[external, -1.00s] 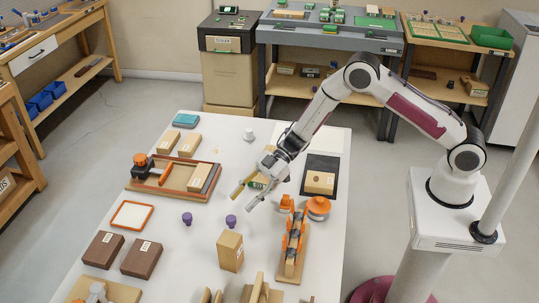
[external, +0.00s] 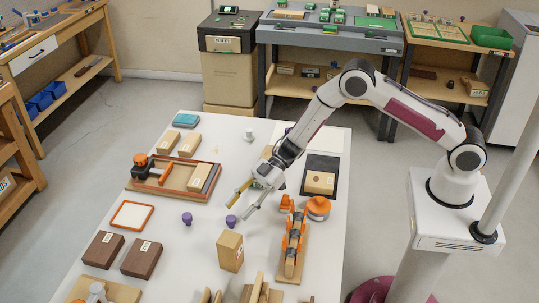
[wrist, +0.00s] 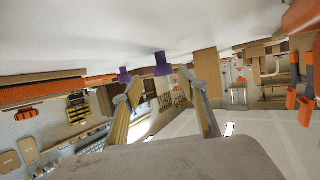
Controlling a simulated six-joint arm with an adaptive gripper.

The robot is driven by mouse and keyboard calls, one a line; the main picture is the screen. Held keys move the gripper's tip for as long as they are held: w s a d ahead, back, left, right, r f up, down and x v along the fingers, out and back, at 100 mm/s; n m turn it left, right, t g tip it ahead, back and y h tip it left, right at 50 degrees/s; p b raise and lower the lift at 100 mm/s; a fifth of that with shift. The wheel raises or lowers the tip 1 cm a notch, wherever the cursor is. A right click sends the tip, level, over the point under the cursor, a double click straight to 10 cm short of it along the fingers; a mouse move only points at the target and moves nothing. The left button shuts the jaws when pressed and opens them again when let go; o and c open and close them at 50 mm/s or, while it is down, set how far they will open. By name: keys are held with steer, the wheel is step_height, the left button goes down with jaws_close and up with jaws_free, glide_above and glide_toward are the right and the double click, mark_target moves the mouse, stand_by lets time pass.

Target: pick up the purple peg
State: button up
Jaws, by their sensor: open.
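Two purple pegs stand on the white table in the external view: one (external: 187,218) to the left, the other (external: 231,220) just below my gripper (external: 237,210) in the picture. My gripper is open and empty, its two fingers apart and tilted down toward the nearer peg. In the wrist view, which looks upside down, the nearer peg (wrist: 163,64) shows between and beyond the fingertips (wrist: 160,76). The other peg (wrist: 124,75) shows near the left fingertip. Neither peg is held. I cannot tell whether a fingertip touches the nearer peg.
A tan box (external: 230,252) stands close in front of the nearer peg. A rack with orange parts (external: 292,250) is to the right. A wooden tray (external: 150,184) and an orange-framed white panel (external: 132,215) lie left. Dark brown boxes (external: 141,259) stand at lower left.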

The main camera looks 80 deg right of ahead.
mark_target(234, 216)
steer(key=shift+s+a+x, duration=0.1)
steer(key=shift+s+x, duration=0.05)
steer(key=shift+x, duration=0.75)
steer(key=shift+s+a+x, duration=0.1)
steer(key=shift+x, duration=0.85)
steer(key=shift+w+a+f, duration=0.2)
steer(key=shift+w+a, duration=0.2)
steer(key=shift+a, duration=0.15)
steer(key=c, duration=1)
